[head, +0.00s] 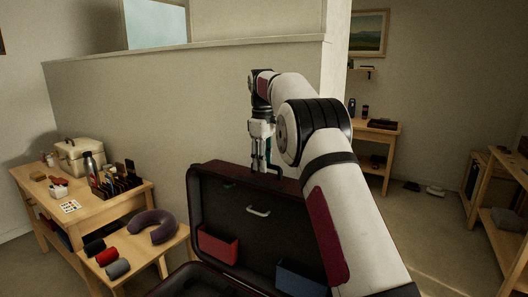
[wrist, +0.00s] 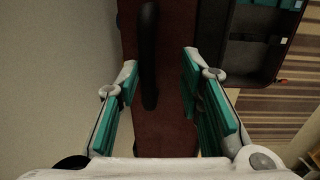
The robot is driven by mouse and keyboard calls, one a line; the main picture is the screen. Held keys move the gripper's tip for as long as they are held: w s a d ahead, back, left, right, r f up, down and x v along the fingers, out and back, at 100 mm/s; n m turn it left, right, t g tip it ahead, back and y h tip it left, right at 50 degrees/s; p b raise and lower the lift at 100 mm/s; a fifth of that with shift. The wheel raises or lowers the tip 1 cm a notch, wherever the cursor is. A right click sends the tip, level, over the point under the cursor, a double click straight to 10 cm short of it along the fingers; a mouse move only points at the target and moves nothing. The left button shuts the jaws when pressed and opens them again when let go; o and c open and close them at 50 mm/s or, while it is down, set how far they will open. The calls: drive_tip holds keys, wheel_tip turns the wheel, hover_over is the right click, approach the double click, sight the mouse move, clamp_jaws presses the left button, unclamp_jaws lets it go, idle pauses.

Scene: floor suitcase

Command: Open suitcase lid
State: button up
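The dark red suitcase stands on the floor with its lid (head: 228,190) raised about upright, its dark lining facing me. The suitcase base (head: 195,281) shows only in part at the bottom of the head view. My gripper (head: 262,166) points down at the lid's top edge. In the wrist view the fingers of my gripper (wrist: 160,66) are spread on both sides of the black handle (wrist: 149,55), with gaps to it. The handle lies over the lid's dark red edge (wrist: 165,130). My arm hides the lid's right side in the head view.
A light half-wall (head: 150,110) rises behind the lid. At left, a wooden table (head: 115,206) and a low bench (head: 140,252) with a purple neck pillow (head: 152,227) stand close by. Wooden shelving (head: 480,205) stands at the far right. Floor is open between.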

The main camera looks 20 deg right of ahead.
wheel_tip(320, 180, up, 4)
drive_tip(key=shift+a+r, duration=0.1)
drive_tip(key=shift+r, duration=0.55)
drive_tip(key=shift+s, duration=0.1)
drive_tip(key=s+a+r+m+t+p, duration=0.1)
drive_tip(key=s+a+r, duration=0.25)
drive_tip(key=s, duration=0.35)
drive_tip(key=s+a+r+m+p, duration=0.1)
drive_tip(key=s+a+r, duration=0.1)
drive_tip(key=s+r, duration=0.4)
drive_tip(key=s+a+r+m+t+p, duration=0.1)
drive_tip(key=s+a+r, duration=0.2)
drive_tip(key=s, duration=0.5)
drive_tip(key=s+a+f+m, duration=0.1)
drive_tip(key=s+f, duration=0.3)
drive_tip(key=s, duration=0.5)
drive_tip(key=s+a+f+m+t+p, duration=0.1)
drive_tip(key=s+f, duration=0.3)
drive_tip(key=s, duration=0.5)
drive_tip(key=s+a+f+m+p, duration=0.1)
drive_tip(key=s+a+f, duration=0.2)
drive_tip(key=s, duration=0.6)
drive_tip(key=shift+s+f+m+t, duration=0.35)
drive_tip(key=shift+f+m+t, duration=0.05)
drive_tip(key=shift+f, duration=0.5)
